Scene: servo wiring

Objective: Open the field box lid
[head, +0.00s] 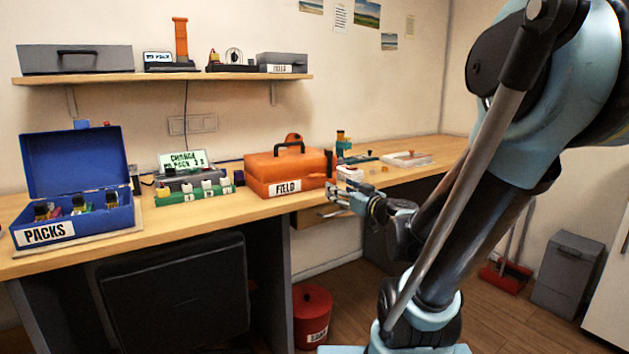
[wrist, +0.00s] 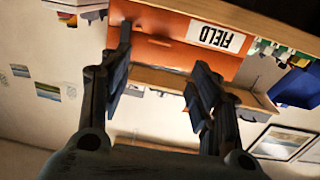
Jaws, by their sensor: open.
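The orange field box (head: 262,185) stands on the workbench, with a white FIELD label on its front and a dark handle (head: 289,147) on top. Its lid (head: 290,163) looks shut. My gripper (head: 338,193) is at the bench's front edge, just right of the box. In the wrist view the picture is upside down; the orange box (wrist: 176,52) lies beyond my open fingers (wrist: 160,75). Nothing shows between the fingertips. I cannot tell how far the fingertips are from the box.
A blue PACKS box (head: 95,219) with its lid up stands at the left. A green rack (head: 193,195) and a small display (head: 183,160) sit between the boxes. A white tray (head: 406,159) lies farther right. A shelf (head: 165,78) hangs above. A red bin (head: 312,315) stands below.

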